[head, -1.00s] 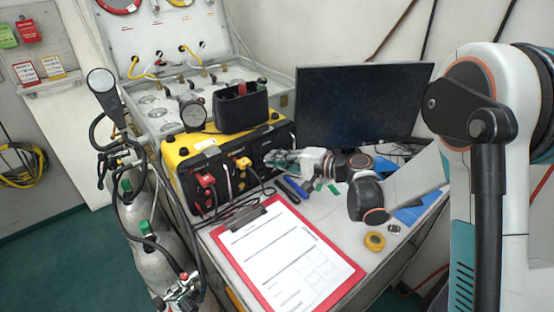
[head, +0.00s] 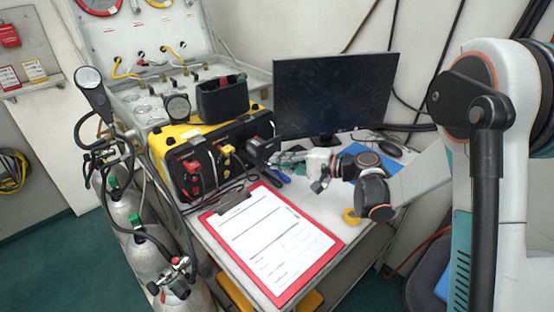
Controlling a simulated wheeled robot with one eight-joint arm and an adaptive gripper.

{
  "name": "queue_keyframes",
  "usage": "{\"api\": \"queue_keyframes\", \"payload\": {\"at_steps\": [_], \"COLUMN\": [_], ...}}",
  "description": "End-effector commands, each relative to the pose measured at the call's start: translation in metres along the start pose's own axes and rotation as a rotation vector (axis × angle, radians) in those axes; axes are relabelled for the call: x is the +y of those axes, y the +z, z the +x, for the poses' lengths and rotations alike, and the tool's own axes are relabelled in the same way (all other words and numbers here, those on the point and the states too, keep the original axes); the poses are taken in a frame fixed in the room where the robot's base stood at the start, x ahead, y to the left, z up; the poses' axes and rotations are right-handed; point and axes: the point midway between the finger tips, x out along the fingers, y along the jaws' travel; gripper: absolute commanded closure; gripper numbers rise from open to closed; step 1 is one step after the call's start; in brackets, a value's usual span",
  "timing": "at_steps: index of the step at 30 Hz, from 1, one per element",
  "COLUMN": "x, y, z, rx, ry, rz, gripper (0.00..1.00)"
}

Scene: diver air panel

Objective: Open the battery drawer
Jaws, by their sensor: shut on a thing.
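The yellow and black air panel box (head: 185,130) stands on the desk, its dark front facing me. The battery drawer (head: 261,149) is a dark block at the right end of that front and sticks out from it. My gripper (head: 279,159) is at the drawer's outer end, reaching in from the right. Its fingers are shut on the drawer, most likely on its handle. The fingertips are small here and the handle is hidden by them.
A clipboard (head: 270,238) with a red edge lies in front of the box. A black monitor (head: 335,95) stands behind my gripper. A yellow tape measure (head: 351,216) lies near my wrist. Grey cylinders with hoses (head: 145,255) stand at the left.

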Motion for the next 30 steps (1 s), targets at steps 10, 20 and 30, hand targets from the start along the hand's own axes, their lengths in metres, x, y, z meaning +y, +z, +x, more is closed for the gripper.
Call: {"api": "queue_keyframes", "payload": {"at_steps": [10,20,30], "x": [0.001,0.0,0.0], "y": [0.0,0.0,-0.001], "z": [0.001,-0.004,-0.064], "rx": [0.0,0.001,0.004], "ry": [0.002,0.001,0.0], "rz": [-0.001,0.0,0.0], "gripper": [0.74,0.74,0.74]}}
